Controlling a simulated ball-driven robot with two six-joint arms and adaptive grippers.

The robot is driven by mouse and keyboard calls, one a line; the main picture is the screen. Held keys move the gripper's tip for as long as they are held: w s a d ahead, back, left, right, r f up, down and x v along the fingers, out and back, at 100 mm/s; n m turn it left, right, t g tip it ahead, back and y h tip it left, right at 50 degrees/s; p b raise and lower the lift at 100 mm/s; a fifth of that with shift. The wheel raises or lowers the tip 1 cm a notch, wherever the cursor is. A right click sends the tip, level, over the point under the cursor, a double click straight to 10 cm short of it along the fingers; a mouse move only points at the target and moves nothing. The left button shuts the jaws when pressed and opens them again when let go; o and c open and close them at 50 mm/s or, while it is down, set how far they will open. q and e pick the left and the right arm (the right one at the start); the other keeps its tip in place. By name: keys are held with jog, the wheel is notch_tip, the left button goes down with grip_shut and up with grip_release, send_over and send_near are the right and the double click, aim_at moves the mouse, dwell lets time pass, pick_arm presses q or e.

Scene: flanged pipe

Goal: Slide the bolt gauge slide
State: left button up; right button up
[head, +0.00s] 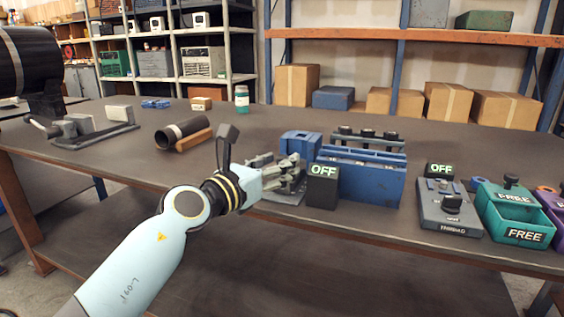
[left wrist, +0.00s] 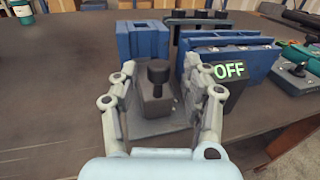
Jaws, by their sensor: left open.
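What looks like the bolt gauge slide is a grey block with a black knob (left wrist: 157,75), standing on a grey base plate (left wrist: 150,128) in the left wrist view. A blue block with a square opening (left wrist: 143,42) stands just behind it; it also shows in the head view (head: 300,143). My left gripper (left wrist: 160,88) is open, with one finger on each side of the grey block. I cannot tell whether the fingers touch it. In the head view my left gripper (head: 290,170) hides most of the slide. My right gripper is not in view.
A black box reading OFF (head: 322,188) stands close right of my left gripper, before a blue bin (head: 372,182). A grey switch unit (head: 447,212) and a teal FREE tray (head: 515,213) lie further right. A black pipe (head: 180,133) lies left; bench between is clear.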

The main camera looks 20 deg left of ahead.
pick_arm(q)
jog(key=v, duration=1)
jog(key=shift+s, duration=0.15)
jog(key=shift+f, duration=0.1)
jog(key=s+a+f+n+g+y, duration=0.1)
jog(key=s+a+f+n+g, duration=0.3)
jog(key=f, duration=0.8)
jog(key=s+d+f+n+t+y, duration=0.1)
jog(key=f+n+y, duration=0.1)
jog(key=f+n, duration=0.65)
jog(key=s+a+f+n+g+y, duration=0.15)
jog(key=s+f+n, duration=0.35)
jog(key=f, duration=0.5)
jog(key=s+a+f+n+g+y, duration=0.1)
jog(key=s+a+f+n+g, duration=0.15)
jog(key=s+f, duration=0.55)
jog(key=s+f+n+g, duration=0.3)
jog(key=s+f+n, duration=0.2)
jog(key=s, duration=0.5)
jog(key=s+a+f+n+g, duration=0.1)
jog(key=s+f+n+g, duration=0.2)
jog(key=s+f+n, duration=0.3)
jog(key=s+f+n+g, duration=0.3)
jog(key=s+f+n, duration=0.2)
jog(key=s, duration=0.9)
jog(key=n, duration=0.3)
jog(key=shift+s+a+f+g, duration=0.15)
jog(key=shift+s+f+g, duration=0.15)
jog(key=shift+s+f, duration=0.1)
